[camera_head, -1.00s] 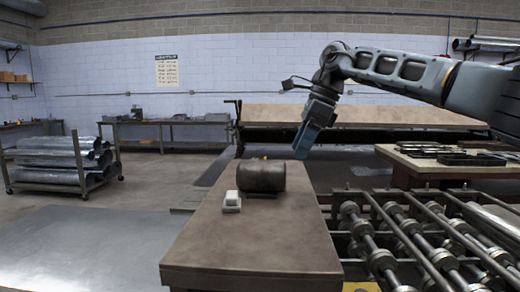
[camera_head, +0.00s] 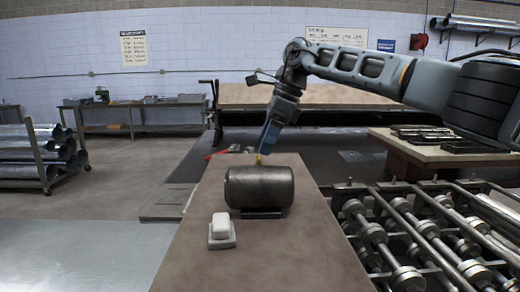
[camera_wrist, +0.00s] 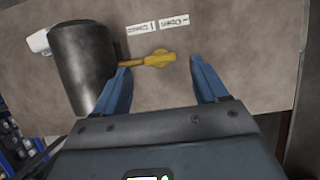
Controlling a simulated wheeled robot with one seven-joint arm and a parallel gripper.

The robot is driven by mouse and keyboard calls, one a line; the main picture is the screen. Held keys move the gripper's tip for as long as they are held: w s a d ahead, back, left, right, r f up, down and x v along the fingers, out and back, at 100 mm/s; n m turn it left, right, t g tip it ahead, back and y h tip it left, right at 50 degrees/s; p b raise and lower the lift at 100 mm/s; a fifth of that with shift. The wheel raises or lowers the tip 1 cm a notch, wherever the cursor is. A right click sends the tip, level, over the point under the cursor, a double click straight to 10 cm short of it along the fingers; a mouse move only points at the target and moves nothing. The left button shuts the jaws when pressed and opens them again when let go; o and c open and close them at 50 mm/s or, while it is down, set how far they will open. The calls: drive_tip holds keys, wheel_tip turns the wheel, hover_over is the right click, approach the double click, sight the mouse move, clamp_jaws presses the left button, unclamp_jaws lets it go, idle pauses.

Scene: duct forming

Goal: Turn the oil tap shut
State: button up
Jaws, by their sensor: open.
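A dark metal cylinder (camera_head: 262,188) lies on its side in a cradle on the brown table. In the wrist view the cylinder (camera_wrist: 82,62) is at the upper left. A yellow tap (camera_wrist: 158,58) sticks out from its side, its handle lying between my fingertips and a little beyond them. In the head view only a small yellow bit of the tap (camera_head: 258,159) shows above the cylinder. My gripper (camera_wrist: 160,75) is open, with blue fingers either side of the tap, and I see no clear contact. In the head view my gripper (camera_head: 266,146) points down just behind the cylinder.
Two white labels, "Close" (camera_wrist: 141,28) and "Open" (camera_wrist: 174,21), lie on the table by the tap. A white block on a base (camera_head: 221,230) stands left of the cylinder. A roller machine (camera_head: 400,235) borders the table's right side.

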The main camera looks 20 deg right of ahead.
sight(259, 157)
drive_tip(key=shift+p+x, duration=0.3)
drive_tip(key=shift+x, duration=1.55)
drive_tip(key=shift+c, duration=0.4)
drive_tip(key=c, duration=1)
